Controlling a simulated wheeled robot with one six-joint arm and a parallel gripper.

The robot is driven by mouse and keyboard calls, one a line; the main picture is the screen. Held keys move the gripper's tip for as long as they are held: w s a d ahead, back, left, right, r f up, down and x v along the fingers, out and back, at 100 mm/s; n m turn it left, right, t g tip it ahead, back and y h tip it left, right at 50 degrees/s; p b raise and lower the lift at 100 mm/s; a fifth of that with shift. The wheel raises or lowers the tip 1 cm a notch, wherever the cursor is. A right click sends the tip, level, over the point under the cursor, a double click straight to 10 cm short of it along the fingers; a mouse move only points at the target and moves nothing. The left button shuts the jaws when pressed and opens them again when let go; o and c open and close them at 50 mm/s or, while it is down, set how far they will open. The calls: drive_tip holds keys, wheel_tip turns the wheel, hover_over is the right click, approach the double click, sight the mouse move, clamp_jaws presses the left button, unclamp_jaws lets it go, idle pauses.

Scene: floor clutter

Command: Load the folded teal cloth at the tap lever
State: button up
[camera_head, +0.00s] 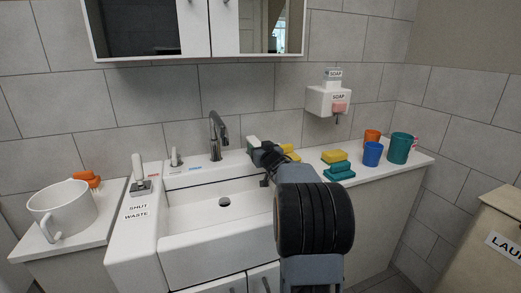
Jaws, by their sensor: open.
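A folded teal cloth (340,172) lies on the right counter, just in front of a yellow block. A small upright white lever (175,157) stands on the back ledge of the sink, between a red mark and a blue mark, left of the dark curved tap (216,135). It looks like the tap lever. My gripper (258,155) is over the right rim of the sink, left of the cloth and apart from it. It is open, with nothing visibly held. My arm hides part of the counter.
The white basin (190,215) is empty. A larger lever (140,183) stands by the "SHUT WASTE" label. The yellow block (334,156), blue cup (372,154), teal cup (400,148) and orange cup (371,136) crowd the right counter. A white mug (62,212) stands left.

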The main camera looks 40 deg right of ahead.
drive_tip(key=shift+c, duration=0.5)
clamp_jaws()
drive_tip(key=r+p, duration=0.1)
drive_tip(key=p, duration=0.2)
drive_tip(key=shift+r, duration=0.15)
drive_tip(key=shift+r+g+p, duration=0.25)
drive_tip(key=shift+g+p, duration=0.25)
drive_tip(key=shift+p, duration=0.75)
drive_tip(key=shift+f, duration=0.3)
drive_tip(key=shift+o, duration=0.5)
unclamp_jaws()
drive_tip(key=p+v, duration=0.1)
drive_tip(key=v, duration=1.2)
drive_tip(key=shift+s+r+p, duration=0.15)
drive_tip(key=shift+s+p, duration=0.2)
